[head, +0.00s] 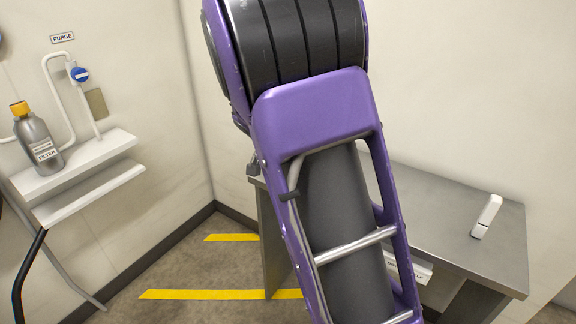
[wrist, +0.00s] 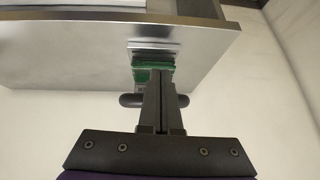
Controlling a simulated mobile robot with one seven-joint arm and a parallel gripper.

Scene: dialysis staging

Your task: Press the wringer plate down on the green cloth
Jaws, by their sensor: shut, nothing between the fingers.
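In the wrist view, the green cloth (wrist: 153,73) shows as a small green patch just past my fingertips, below a bright metal plate (wrist: 154,48) that appears to be the wringer plate. My gripper (wrist: 160,88) is shut and empty, its two dark fingers side by side and pointing at the cloth. The fingers overlap the cloth's lower part, and I cannot tell whether they touch it. A dark rounded bar (wrist: 130,100) sticks out on both sides of the fingers, its middle hidden by them. In the head view, my purple arm hides the cloth and plate.
A steel bench (head: 455,205) stands at the right with a white handheld device (head: 487,216) on top. At the left, a white wall shelf (head: 85,170) carries a grey bottle (head: 36,138) with a yellow cap. Yellow tape (head: 205,294) marks the open floor between them.

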